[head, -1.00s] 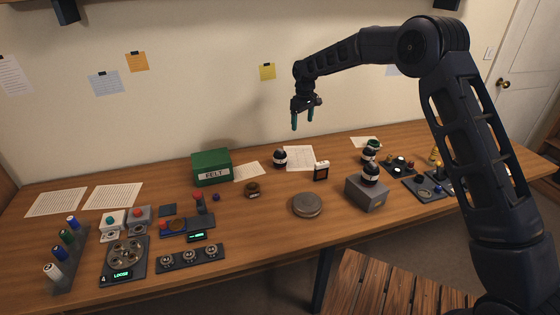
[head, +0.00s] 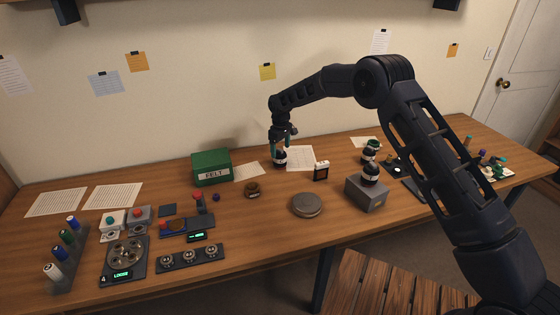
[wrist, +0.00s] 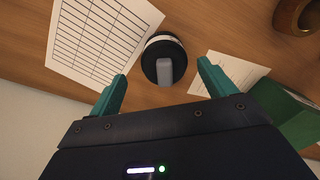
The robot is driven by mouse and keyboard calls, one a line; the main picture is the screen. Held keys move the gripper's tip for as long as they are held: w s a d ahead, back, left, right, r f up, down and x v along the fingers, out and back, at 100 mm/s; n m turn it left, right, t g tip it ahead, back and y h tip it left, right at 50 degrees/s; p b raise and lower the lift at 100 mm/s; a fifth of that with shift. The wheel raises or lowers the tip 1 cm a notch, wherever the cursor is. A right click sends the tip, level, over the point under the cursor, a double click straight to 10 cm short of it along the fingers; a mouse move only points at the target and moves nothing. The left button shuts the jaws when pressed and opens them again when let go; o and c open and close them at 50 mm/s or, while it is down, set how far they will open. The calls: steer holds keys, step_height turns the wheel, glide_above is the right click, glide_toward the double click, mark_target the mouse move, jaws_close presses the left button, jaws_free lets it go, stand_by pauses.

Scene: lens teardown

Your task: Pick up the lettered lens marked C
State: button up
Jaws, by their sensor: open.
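A round black lens (head: 280,161) with a white band stands on the table right of the green box. In the wrist view the lens (wrist: 154,48) shows from above, with a grey upright tab on its top. No letter can be read on it. My gripper (head: 282,146) is right above it in the head view and partly hides it. In the wrist view my gripper's (wrist: 160,90) teal fingers are apart, one on each side of the tab and nearer the camera, with nothing between them. Two similar dark lenses stand at the right: one on a grey block (head: 370,175), one behind it (head: 371,149).
The green FELT box (head: 211,169) stands close on the left, with paper sheets (head: 299,157) flat around the lens. Several trays fill the left side.

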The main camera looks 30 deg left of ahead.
mark_target(280, 157)
steer(key=f, duration=0.5)
steer(key=shift+s, duration=0.3)
steer(key=c, duration=1.4)
